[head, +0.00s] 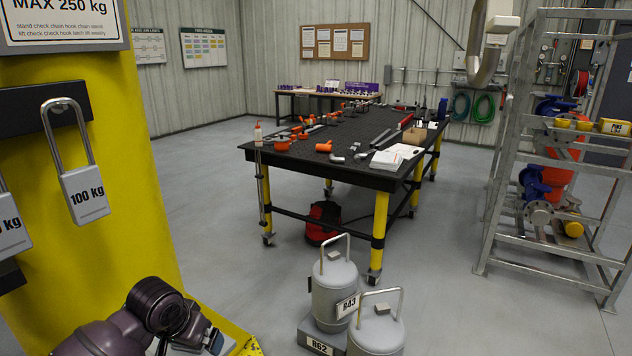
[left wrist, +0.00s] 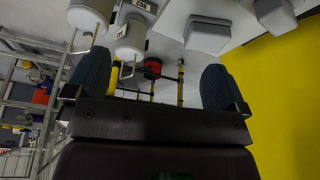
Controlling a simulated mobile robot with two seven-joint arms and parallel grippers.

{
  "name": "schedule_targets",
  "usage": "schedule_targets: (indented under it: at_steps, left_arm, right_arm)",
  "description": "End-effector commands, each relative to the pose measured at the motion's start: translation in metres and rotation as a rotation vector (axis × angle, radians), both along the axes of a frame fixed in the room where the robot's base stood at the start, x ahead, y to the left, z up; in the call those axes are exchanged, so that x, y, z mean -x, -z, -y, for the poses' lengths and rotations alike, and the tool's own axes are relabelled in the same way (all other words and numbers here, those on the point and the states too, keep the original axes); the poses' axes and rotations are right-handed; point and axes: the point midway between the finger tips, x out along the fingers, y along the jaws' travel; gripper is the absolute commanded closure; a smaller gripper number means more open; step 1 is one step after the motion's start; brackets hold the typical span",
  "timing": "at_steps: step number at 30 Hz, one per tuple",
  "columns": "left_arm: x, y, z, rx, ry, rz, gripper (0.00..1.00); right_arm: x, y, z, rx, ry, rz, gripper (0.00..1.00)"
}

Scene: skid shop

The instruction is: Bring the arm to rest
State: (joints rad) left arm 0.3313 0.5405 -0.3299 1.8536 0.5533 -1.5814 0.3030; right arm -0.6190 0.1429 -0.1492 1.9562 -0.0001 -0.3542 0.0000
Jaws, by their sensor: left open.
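My left arm (head: 150,310) shows at the lower left of the head view, in front of the yellow stand. In the left wrist view my left gripper (left wrist: 154,85) has its two dark blue-grey fingers wide apart with nothing between them. Grey canisters and the work table's yellow legs lie beyond the fingers in that view, which is upside down. My right arm and gripper are in neither view.
A yellow stand (head: 85,160) with 100 kg padlock-shaped weights (head: 85,195) is close at left. Two grey canisters (head: 335,285) stand at bottom centre. A black-topped work table (head: 330,170) holds orange tools. A metal rack (head: 545,220) is at right.

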Motion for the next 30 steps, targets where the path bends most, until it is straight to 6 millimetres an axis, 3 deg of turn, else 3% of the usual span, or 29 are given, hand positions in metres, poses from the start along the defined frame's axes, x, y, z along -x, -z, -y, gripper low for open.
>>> schedule_targets:
  at_steps: [7, 11, 14, 23, 30]
  left_arm:
    - [-0.042, -0.029, 0.016, 0.049, 0.085, 0.374, 0.00]
    - [-0.044, -0.028, 0.021, 0.070, 0.113, 0.568, 0.00]
    - [-0.034, -0.018, 0.021, 0.078, 0.120, 0.699, 0.00]
    - [0.040, 0.040, 0.004, 0.047, 0.063, 0.925, 0.00]
    - [0.125, 0.106, -0.017, 0.011, -0.046, 0.865, 0.00]
  right_arm:
    - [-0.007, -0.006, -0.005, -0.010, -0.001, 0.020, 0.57]
    - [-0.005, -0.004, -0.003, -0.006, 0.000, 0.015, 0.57]
    - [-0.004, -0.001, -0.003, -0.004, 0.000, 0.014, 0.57]
    - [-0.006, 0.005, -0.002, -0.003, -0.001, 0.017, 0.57]
    - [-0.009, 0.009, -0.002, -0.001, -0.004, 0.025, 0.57]
